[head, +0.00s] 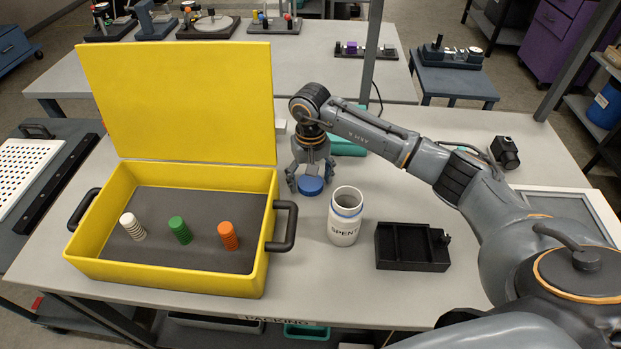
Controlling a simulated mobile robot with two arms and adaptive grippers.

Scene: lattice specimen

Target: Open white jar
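The white jar (345,222), marked SPENT, stands upright on the table with its mouth open and a blue band near its neck. The blue lid (311,186) is off the jar, to its left. My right gripper (311,184) points down with its fingers on either side of the lid and appears shut on it. I cannot tell whether the lid touches the table. My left gripper is not in view.
A yellow case (165,283) with its lid raised stands at left, holding white, green and orange disc stacks. A black divided tray (412,268) sits right of the jar. A small black device (505,153) is at the back right. The table front is clear.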

